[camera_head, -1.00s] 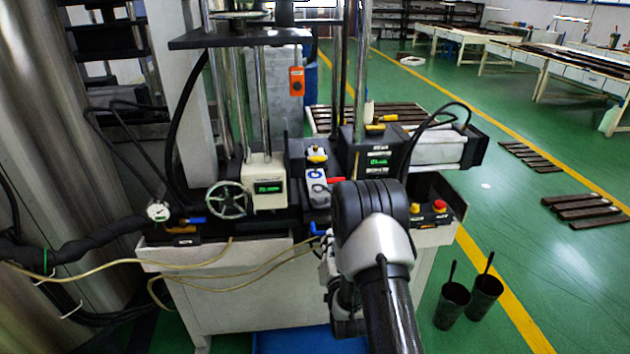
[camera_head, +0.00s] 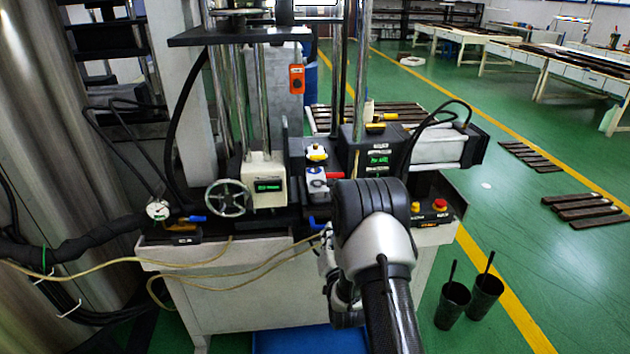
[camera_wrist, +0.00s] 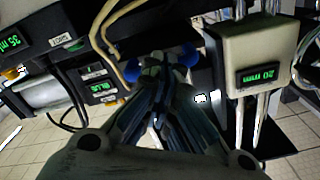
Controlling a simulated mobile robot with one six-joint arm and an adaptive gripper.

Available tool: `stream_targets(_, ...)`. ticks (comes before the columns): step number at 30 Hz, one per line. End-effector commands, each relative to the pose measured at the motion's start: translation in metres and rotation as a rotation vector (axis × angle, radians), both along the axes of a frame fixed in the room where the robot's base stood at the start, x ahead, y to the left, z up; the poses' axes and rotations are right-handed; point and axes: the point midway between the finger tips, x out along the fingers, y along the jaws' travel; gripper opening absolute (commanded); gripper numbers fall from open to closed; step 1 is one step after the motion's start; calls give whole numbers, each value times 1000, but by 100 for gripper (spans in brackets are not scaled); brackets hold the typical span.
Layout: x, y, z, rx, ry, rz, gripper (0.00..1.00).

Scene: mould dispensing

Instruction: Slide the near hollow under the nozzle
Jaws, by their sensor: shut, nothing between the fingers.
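The mould (camera_head: 317,183) is a small pale block with dark hollows, on the bench in the head view. A blue handle (camera_head: 318,223) is at its near side, and it also shows in the wrist view (camera_wrist: 187,56) to both sides of my fingertips. My gripper (camera_wrist: 158,75) is shut and empty, its tips at or very close to the blue handle; contact cannot be told. In the head view my arm hides most of the gripper. A white and yellow part (camera_head: 316,154) stands just beyond the mould. I cannot make out the nozzle's tip or which hollow is below it.
A red handle (camera_head: 332,173) lies right of the mould. A dark box with a green display (camera_head: 376,160) stands to the right, and a white box with a display (camera_head: 266,187) and a handwheel (camera_head: 228,198) to the left. Yellow hoses (camera_head: 200,262) hang across the bench's front.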

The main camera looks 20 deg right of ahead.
Motion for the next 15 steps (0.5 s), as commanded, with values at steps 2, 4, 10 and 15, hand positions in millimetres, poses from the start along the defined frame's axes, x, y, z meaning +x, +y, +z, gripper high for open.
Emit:
stream_targets(2, 6, -2, 0, -1, -3, 0, 0)
stream_targets(4, 11, -3, 0, -1, -3, -1, 0)
stream_targets(10, 24, -7, -1, -1, -2, 0, 0)
stream_targets(15, 35, -10, -1, 0, -1, 0, 0)
